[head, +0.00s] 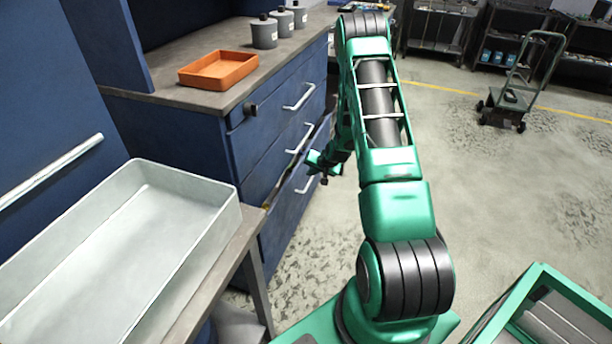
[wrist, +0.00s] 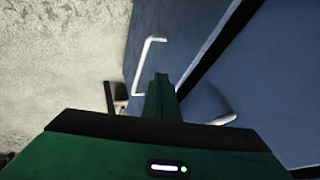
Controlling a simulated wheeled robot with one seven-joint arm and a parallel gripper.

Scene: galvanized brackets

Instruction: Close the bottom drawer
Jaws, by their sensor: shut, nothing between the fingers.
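The bottom drawer (head: 285,222) is the lowest blue front of the cabinet, with a white bar handle (head: 306,185). It stands partly out, with a dark gap along its top edge. In the wrist view, the drawer front (wrist: 185,32) and its handle (wrist: 148,62) lie just beyond my gripper, with a dark gap on the right. My gripper (head: 320,172) is shut and empty, close to the drawer front near the handle. In the wrist view its fingers (wrist: 160,85) are together in front of the blue face. I cannot tell whether they touch it.
Two upper drawers with white handles (head: 298,97) look shut. An orange tray (head: 220,71) and grey canisters (head: 265,32) stand on the countertop. A large pale tray (head: 205,205) sits at left. Open concrete floor (head: 500,190) lies right of the cabinet; a green cart (head: 505,100) stands farther back.

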